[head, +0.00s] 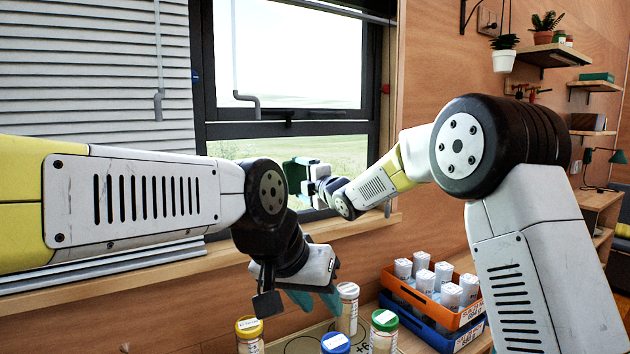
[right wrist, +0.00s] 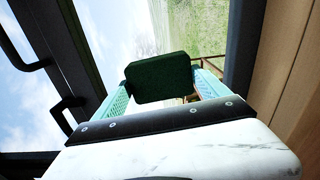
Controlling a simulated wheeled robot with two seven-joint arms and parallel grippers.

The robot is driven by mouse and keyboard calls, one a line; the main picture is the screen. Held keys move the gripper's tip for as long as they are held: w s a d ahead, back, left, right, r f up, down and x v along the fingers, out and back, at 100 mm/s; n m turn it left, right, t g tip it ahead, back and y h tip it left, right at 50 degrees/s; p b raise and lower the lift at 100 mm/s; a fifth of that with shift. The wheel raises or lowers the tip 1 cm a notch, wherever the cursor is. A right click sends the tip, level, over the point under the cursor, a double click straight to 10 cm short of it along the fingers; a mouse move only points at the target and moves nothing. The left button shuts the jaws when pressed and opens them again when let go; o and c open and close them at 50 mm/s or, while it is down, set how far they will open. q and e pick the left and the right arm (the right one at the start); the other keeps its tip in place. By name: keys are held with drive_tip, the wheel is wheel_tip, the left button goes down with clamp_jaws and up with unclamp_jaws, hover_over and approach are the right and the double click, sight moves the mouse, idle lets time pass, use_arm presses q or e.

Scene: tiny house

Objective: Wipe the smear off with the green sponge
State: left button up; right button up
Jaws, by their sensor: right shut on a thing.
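My right gripper (head: 303,178) is shut on the dark green sponge (right wrist: 160,77). In the right wrist view the sponge sits between the two teal fingers, in front of the window glass (right wrist: 120,28). In the head view the gripper is at the lower window pane (head: 345,152), and I cannot tell whether the sponge touches the glass. I cannot make out the smear in either view. My left gripper (head: 316,300) hangs low over the counter, its teal fingers pointing down near a white-capped jar (head: 347,308); how far apart they are is unclear.
Jars with yellow (head: 249,330), blue (head: 336,343) and green (head: 384,325) lids stand below my left gripper. An orange crate (head: 437,300) of white-capped bottles sits on a blue crate (head: 420,325) at right. The window sill (head: 355,228) and blinds (head: 90,70) border the window.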

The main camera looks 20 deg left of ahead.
drive_tip(key=w+d, duration=0.5)
drive_tip(key=w, duration=0.1)
idle(0.7)
drive_tip(key=shift+s+a, duration=1.3)
drive_tip(key=shift+s, duration=0.2)
drive_tip(key=shift+s+a, duration=1.25)
drive_tip(key=shift+s, duration=0.25)
drive_tip(key=shift+s+a, duration=1.4)
drive_tip(key=shift+s, duration=0.1)
drive_tip(key=shift+v, duration=2.9)
